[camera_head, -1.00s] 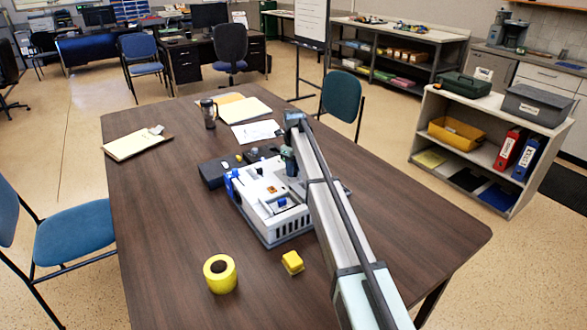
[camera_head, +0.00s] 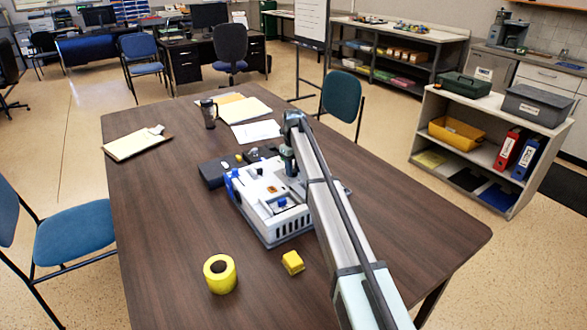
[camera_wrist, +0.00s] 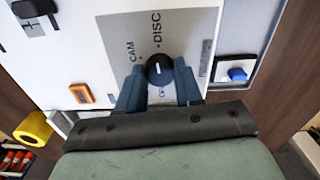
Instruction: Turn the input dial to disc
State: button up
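The input dial (camera_wrist: 159,69) is a round black knob with a white pointer mark, on a grey panel of the white device (camera_head: 270,212). In the wrist view its mark points up, about toward the dot by the DISC label (camera_wrist: 157,31). The CAM label (camera_wrist: 131,51) is to the left; a label below is partly hidden. My gripper (camera_wrist: 160,82) has one blue-grey finger on each side of the dial, very close to it. I cannot tell whether the fingers press on it. In the head view my arm hides the dial.
An orange rocker (camera_wrist: 81,93) and a blue button (camera_wrist: 237,74) lie on either side of the dial. A yellow tape roll (camera_head: 220,274) and a small yellow block (camera_head: 292,262) are in front of the device. A dark box (camera_head: 212,173) is beside it.

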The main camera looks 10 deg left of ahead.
aim_at(294, 170)
jog(key=o, duration=0.4)
notch_tip(294, 170, up, 14)
jog(key=shift+f, duration=0.1)
dwell(0.6)
